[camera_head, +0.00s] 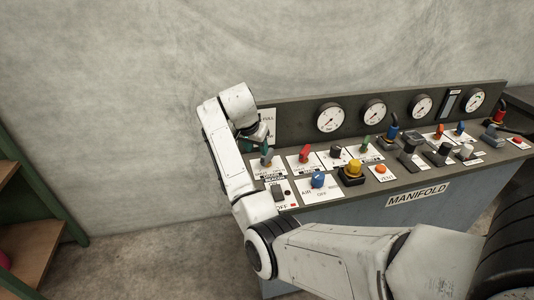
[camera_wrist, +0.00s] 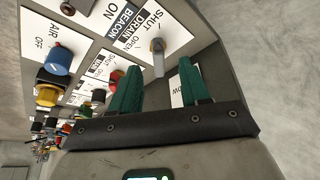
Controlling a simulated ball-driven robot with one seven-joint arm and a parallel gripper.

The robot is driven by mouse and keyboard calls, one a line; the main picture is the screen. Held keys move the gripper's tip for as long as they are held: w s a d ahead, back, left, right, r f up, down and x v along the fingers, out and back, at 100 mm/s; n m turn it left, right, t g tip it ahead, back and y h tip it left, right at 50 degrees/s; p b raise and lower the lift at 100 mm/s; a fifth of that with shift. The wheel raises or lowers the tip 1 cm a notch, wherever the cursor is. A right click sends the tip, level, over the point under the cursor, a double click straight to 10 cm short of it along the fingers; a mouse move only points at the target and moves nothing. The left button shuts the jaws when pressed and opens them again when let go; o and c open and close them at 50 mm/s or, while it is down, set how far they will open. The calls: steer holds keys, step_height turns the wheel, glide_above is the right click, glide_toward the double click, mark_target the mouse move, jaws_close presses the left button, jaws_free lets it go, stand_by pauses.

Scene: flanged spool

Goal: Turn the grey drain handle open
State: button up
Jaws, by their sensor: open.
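The grey drain handle (camera_wrist: 158,57) stands on a white plate (camera_wrist: 133,32) lettered SHUT, OPEN and DRAIN in the wrist view. Its lever hangs toward the bottom of that picture; I cannot tell which mark it is set at. My gripper (camera_wrist: 159,69) is open, its two green fingers apart on either side of the lever's end. No contact shows. In the head view my gripper (camera_head: 261,138) is over the panel's left end, where my arm and fingers partly hide the area and the handle is hard to make out.
Close by on the panel (camera_head: 306,207) are a red handle (camera_head: 304,153), a blue AIR knob (camera_head: 318,180), a black BEACON switch (camera_head: 278,192) and a yellow knob (camera_head: 352,171). Gauges (camera_head: 330,117) line the upright back. A shelf (camera_head: 22,215) stands far left.

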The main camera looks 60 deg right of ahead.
mark_target(267, 157)
steer(key=shift+m+g, duration=0.3)
steer(key=shift+m, duration=0.6)
steer(key=d+f, duration=0.4)
steer(key=f, duration=0.1)
steer(key=d+f+p, duration=0.1)
steer(key=d+f, duration=0.1)
steer(key=d, duration=0.1)
steer(key=shift+s+f, duration=0.15)
steer(key=shift+s, duration=0.1)
jaws_close()
